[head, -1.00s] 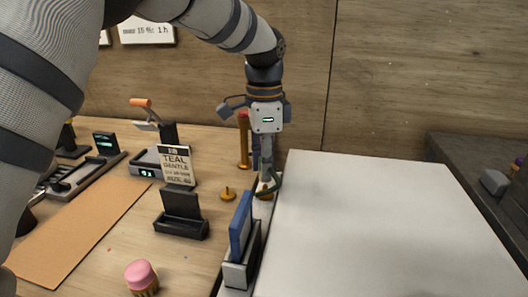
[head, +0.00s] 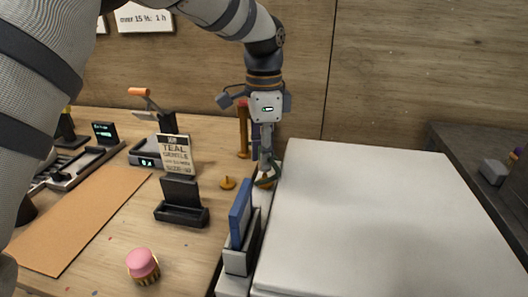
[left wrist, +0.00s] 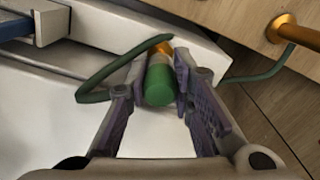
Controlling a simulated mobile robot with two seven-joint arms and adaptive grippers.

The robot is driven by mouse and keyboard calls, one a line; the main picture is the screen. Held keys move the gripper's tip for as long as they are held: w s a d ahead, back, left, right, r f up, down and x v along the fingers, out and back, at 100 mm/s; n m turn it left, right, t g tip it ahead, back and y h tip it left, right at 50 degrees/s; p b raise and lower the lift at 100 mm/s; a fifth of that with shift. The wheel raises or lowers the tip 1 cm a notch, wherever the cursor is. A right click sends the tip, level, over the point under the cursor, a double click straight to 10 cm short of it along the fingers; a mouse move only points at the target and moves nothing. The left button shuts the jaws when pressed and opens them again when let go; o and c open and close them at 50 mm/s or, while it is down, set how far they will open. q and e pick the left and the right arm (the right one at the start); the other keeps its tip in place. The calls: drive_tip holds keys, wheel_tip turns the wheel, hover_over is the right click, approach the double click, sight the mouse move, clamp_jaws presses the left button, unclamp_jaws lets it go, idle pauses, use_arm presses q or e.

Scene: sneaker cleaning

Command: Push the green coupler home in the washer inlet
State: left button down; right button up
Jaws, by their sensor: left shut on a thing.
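In the left wrist view the green coupler (left wrist: 159,84) lies between the two fingers of my left gripper (left wrist: 157,68), which is shut on it. A brass-orange fitting (left wrist: 161,48), apparently the washer inlet, shows right beyond the coupler's far end, in line with it. I cannot tell how deep the coupler sits on it. A dark green hose (left wrist: 98,80) loops beside the left finger. In the head view my left gripper (head: 267,176) points down beside the white washer (head: 370,220) and mostly hides the coupler. My right gripper is not in view.
A blue panel in a grey holder (head: 240,225) stands close in front of my left gripper. A brass peg (head: 228,183) is just left of it.

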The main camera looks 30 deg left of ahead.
use_arm(q)
drive_tip(key=shift+f, duration=1.75)
drive_tip(key=c, duration=1.3)
unclamp_jaws()
drive_tip(key=shift+r, duration=0.1)
wheel_tip(320, 180, up, 12)
drive_tip(key=shift+f, duration=0.1)
